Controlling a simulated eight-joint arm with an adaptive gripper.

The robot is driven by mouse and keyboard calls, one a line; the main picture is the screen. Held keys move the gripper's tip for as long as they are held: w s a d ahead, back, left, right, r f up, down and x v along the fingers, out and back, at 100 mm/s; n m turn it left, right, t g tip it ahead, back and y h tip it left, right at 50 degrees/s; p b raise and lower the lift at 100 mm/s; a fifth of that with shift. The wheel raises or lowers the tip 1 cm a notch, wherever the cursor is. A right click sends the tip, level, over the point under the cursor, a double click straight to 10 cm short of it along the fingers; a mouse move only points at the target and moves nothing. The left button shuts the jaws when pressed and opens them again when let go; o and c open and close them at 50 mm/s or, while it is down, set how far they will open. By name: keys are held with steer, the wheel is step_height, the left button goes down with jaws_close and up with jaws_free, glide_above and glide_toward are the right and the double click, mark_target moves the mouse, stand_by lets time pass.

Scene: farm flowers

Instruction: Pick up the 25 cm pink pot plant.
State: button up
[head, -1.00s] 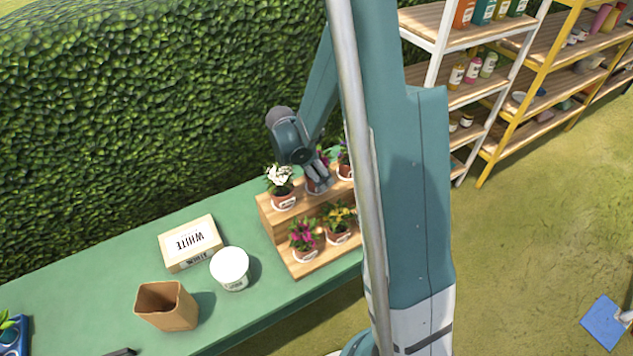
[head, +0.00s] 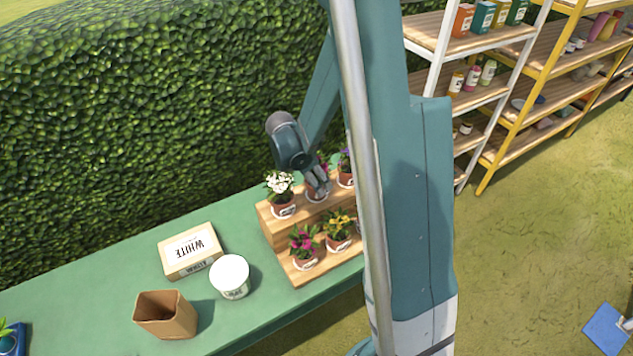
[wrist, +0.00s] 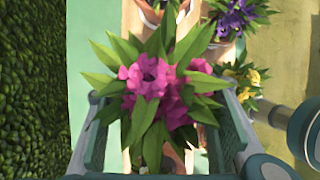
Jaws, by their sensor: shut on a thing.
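The pink pot plant (wrist: 155,88) fills the middle of the wrist view, with bright pink flowers and long green leaves. My gripper (wrist: 160,135) has one finger on each side of it and is shut on it. The leaves hide most of its pot. In the head view my gripper (head: 318,190) is at the upper step of the wooden stand (head: 292,222), between a white-flowered pot plant and a purple-flowered one. It covers much of the held plant there. I cannot tell whether the pot is clear of the step.
The white-flowered plant (head: 281,198) is close on the left, the purple-flowered one (head: 346,172) on the right. Another pink-flowered plant (head: 304,245) and a yellow-flowered one (head: 339,228) stand on the lower step. A box (head: 190,250), white tub (head: 230,277) and brown pot (head: 165,315) are on the green table.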

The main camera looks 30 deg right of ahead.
steer(key=shift+r, duration=4.6)
